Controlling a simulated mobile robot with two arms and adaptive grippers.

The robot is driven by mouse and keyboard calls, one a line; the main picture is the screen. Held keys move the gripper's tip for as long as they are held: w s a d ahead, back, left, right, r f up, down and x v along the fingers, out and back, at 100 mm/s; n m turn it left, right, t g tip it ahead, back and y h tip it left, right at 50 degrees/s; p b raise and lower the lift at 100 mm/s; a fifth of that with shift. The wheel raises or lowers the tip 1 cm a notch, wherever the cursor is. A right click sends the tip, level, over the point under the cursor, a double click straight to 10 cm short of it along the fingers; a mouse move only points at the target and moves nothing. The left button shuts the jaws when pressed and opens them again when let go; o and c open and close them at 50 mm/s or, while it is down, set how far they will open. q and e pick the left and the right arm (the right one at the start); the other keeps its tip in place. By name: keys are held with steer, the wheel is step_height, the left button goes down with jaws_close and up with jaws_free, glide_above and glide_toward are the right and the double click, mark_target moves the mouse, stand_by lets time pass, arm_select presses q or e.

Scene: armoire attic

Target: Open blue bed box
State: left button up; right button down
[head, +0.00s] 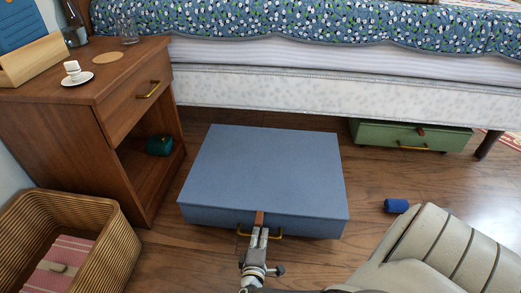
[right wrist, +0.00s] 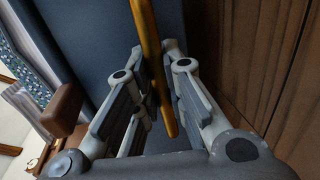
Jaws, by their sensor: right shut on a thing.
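The blue bed box (head: 265,165) lies on the floor in front of the bed, its flat lid down. A brown strap tab (head: 259,218) sits at the middle of its front edge, and it shows as a brown block in the right wrist view (right wrist: 63,110). A gold handle (head: 275,236) is on the front face. My right gripper (head: 260,238) is at that front face, shut on the handle; the gold bar (right wrist: 148,45) passes between its fingers (right wrist: 155,75) in the right wrist view. The gripper hides the handle's middle. My left gripper is not in view.
A wooden nightstand (head: 135,85) stands close on the left. A wicker basket (head: 115,240) is at the front left. A green box (head: 385,134) is under the bed. A dark blue cylinder (head: 396,206) lies on the floor to the right.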

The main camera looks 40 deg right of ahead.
steer(key=shift+s+a, duration=0.15)
steer(key=shift+a, duration=0.1)
steer(key=c, duration=1.5)
jaws_free()
steer(key=shift+r, duration=0.1)
